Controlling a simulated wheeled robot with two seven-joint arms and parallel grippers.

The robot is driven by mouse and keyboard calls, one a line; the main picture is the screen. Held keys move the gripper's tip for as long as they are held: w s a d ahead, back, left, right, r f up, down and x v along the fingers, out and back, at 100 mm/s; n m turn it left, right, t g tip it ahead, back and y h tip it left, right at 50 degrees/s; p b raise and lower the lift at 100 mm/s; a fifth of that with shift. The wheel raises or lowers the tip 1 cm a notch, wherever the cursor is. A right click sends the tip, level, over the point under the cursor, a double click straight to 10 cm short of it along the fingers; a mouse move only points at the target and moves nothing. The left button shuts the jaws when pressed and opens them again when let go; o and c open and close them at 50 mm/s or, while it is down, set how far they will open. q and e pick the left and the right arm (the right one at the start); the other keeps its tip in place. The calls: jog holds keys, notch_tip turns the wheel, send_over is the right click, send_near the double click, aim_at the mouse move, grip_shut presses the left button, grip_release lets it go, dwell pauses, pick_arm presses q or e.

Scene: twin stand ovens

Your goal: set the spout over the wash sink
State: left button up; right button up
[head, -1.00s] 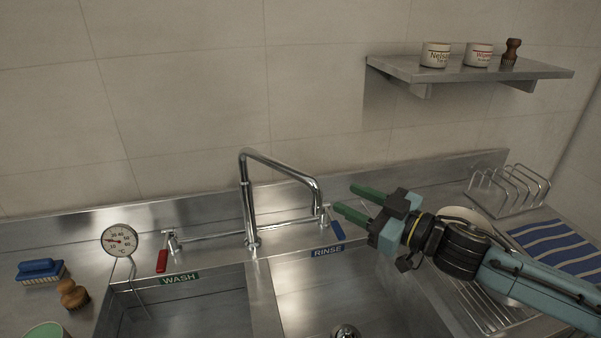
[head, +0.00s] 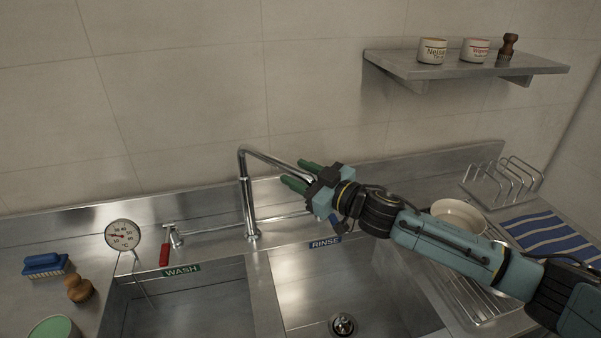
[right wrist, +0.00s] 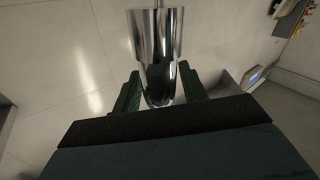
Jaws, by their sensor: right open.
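The chrome spout (head: 268,157) rises from its base between the two basins and reaches right, over the rinse side. Its far end is hidden behind my right gripper (head: 296,174) in the head view. In the right wrist view the spout's end (right wrist: 158,60) stands between the two green fingers of my right gripper (right wrist: 160,92), with a gap visible on each side. The gripper is open around it. The wash sink (head: 190,305) is the left basin, marked by a green WASH label (head: 182,270). My left gripper is not in view.
The rinse sink (head: 310,285) lies to the right under my arm. A dial thermometer (head: 122,235) and a red-handled tap (head: 165,254) stand by the wash sink. A bowl (head: 458,214) and a rack (head: 500,180) are at the right. A shelf (head: 465,68) hangs above.

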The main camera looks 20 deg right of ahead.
grip_shut()
jog(key=shift+a, duration=0.1)
dwell(0.4)
